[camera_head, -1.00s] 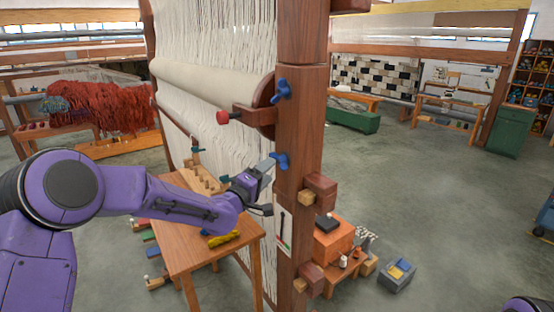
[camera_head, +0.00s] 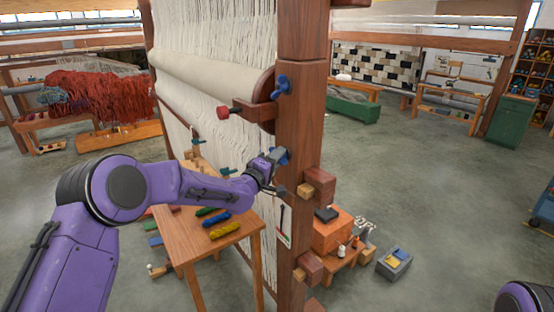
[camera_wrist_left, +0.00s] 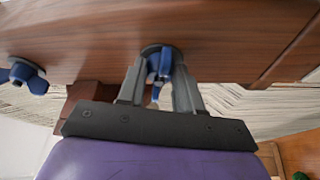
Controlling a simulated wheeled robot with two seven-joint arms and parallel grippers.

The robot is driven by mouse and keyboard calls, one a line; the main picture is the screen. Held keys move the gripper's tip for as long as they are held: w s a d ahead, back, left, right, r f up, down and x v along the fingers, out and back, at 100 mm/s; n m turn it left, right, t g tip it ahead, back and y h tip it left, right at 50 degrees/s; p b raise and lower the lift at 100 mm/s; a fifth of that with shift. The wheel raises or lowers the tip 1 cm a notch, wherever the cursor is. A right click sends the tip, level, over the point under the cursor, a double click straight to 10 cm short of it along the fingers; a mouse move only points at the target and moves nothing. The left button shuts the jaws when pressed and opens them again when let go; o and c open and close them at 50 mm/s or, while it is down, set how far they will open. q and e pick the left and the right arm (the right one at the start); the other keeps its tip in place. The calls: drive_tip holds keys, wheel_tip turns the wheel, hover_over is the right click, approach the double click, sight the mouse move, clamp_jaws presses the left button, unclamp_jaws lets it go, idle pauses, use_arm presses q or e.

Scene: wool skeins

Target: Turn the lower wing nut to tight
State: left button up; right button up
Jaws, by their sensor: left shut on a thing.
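The lower blue wing nut (camera_head: 283,157) is on the loom's brown wooden post (camera_head: 300,120), mostly covered by my left gripper (camera_head: 274,157) in the head view. In the left wrist view the gripper's grey fingers (camera_wrist_left: 160,78) stand on both sides of the wing nut (camera_wrist_left: 161,62) and are shut on it. Its wing between the fingers points roughly along them. The upper blue wing nut (camera_head: 283,86) is higher on the same post, apart from the gripper; it also shows in the left wrist view (camera_wrist_left: 24,76). My right gripper is out of view.
A wooden table (camera_head: 185,245) with several wool skeins stands below my left arm. Wooden blocks (camera_head: 318,184) jut from the post just below the lower nut. White warp threads (camera_head: 205,110) hang left of the post. Open floor lies to the right.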

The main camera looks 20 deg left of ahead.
use_arm(q)
drive_tip(key=shift+w+a+f+m+g+h+b, duration=0.15)
drive_tip(key=shift+m+g+h+b, duration=0.55)
drive_tip(key=shift+m+h+b, duration=2.2)
drive_tip(key=shift+w+a+f+m+g+h+b, duration=0.15)
drive_tip(key=shift+m+g+h+b, duration=0.6)
drive_tip(key=shift+m+b, duration=4.15)
drive_tip(key=shift+w+a+m+g+h+b, duration=0.15)
drive_tip(key=shift+m+g+h+b, duration=1.1)
drive_tip(key=shift+m, duration=4.65)
drive_tip(key=shift+s+m+t+h+b, duration=0.1)
drive_tip(key=shift+m+t+h+b, duration=0.25)
drive_tip(key=shift+h+b, duration=0.3)
drive_tip(key=o, duration=1)
drive_tip(key=b+v, duration=0.4)
drive_tip(key=v, duration=0.6)
drive_tip(key=shift+s+a+f, duration=0.15)
drive_tip(key=shift+a, duration=0.05)
